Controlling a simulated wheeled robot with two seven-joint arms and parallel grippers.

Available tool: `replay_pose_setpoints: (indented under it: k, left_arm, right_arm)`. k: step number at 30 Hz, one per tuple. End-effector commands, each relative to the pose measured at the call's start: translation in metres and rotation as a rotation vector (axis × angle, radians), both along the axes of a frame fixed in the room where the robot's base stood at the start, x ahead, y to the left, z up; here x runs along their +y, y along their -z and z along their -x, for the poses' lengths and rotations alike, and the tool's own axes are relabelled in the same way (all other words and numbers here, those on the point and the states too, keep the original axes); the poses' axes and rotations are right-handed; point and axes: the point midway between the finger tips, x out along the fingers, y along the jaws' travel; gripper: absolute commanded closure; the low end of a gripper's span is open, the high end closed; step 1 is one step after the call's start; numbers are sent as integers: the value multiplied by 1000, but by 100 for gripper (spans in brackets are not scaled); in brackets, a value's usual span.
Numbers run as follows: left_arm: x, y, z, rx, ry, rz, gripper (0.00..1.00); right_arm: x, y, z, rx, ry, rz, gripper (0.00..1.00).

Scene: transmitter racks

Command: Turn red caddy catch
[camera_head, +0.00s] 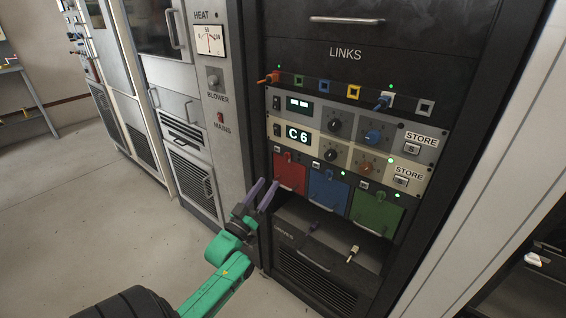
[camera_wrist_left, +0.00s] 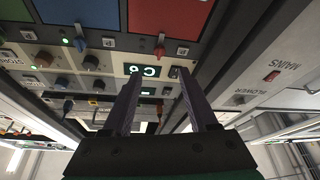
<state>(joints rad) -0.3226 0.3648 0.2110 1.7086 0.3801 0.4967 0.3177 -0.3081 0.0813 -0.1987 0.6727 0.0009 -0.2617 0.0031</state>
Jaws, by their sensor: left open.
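The red caddy (camera_head: 290,174) is the leftmost of three coloured caddies in the dark rack. Its small red catch (camera_head: 289,157) sits at its top edge. In the left wrist view, which is upside down, the red caddy (camera_wrist_left: 153,15) is at the top and the catch (camera_wrist_left: 159,47) shows as a small lever just below it. My left gripper (camera_head: 269,182) is open and empty, its two purple fingers pointing up beside the red caddy's lower left. In the wrist view the fingers (camera_wrist_left: 159,76) stand apart, with the catch beyond their tips. No contact with the catch shows.
The blue caddy (camera_head: 327,188) and green caddy (camera_head: 376,210) are to the right. Above are knobs, a C6 display (camera_head: 299,134) and STORE buttons. An orange plug (camera_head: 269,77) sticks out higher up. An open shelf lies below the caddies. The floor at left is clear.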

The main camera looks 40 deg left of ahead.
Motion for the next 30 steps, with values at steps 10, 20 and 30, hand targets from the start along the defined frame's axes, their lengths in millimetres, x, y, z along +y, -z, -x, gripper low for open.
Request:
replay_pose_setpoints:
  k: [10, 20, 30]
  left_arm:
    - [10, -32, -81, -1, 0, -1, 41]
    - [12, -38, -95, 3, 0, -1, 41]
    - [11, -37, -95, 3, 0, -1, 100]
  right_arm:
    - [1, 1, -7, 0, 4, 0, 50]
    - [2, 0, -10, -1, 6, -1, 50]
    - [2, 0, -9, 1, 6, -1, 50]
